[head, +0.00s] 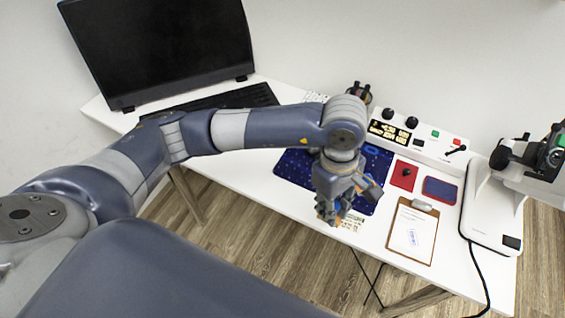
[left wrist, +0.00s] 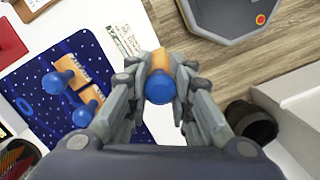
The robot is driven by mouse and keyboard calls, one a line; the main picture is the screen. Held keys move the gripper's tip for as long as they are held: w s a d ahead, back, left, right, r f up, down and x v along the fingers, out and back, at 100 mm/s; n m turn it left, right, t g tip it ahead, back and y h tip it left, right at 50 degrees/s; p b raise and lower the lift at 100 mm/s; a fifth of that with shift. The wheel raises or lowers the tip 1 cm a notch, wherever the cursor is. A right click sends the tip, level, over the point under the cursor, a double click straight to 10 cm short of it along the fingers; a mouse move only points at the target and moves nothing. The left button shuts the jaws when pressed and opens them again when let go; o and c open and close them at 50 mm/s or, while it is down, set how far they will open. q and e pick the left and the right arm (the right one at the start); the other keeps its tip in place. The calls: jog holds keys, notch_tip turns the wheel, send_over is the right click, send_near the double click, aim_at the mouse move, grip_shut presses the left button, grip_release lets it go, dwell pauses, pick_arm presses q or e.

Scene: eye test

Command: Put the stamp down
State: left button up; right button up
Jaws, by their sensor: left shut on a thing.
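My left gripper (head: 334,212) is shut on a stamp (left wrist: 160,86) with a round blue knob and an orange-brown block. In the head view the fingers largely hide this stamp, near the front edge of the table. Two similar stamps, an upper one (left wrist: 60,80) and a lower one (left wrist: 85,114), are at the dark blue starry mat (left wrist: 38,105) in the left wrist view. The mat (head: 293,168) lies behind and around the gripper in the head view. I cannot tell the held stamp's height above the table. My right gripper is not in view.

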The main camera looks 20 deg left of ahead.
pick_arm(q)
jog(key=shift+a, duration=0.25)
jog(key=shift+n, duration=0.3)
jog(key=w+a, duration=0.3)
jog(key=w+a+f, duration=0.1)
jog(key=w+a, duration=0.1)
jog(key=w, duration=0.2)
jog(key=w+a, duration=0.3)
jog(key=shift+w+a+f+b, duration=0.25)
jog(key=shift+w+a+b, duration=0.1)
jog(key=shift+w, duration=0.05)
jog(key=shift+w+a, duration=0.25)
jog(key=shift+w, duration=0.1)
jog(key=shift+w+a, duration=0.35)
jog(key=shift+w, duration=0.05)
notch_tip(320, 180, down, 3)
jog(key=shift+s+f+b, duration=0.15)
jog(key=shift+b, duration=0.65)
jog(key=shift+f, duration=0.15)
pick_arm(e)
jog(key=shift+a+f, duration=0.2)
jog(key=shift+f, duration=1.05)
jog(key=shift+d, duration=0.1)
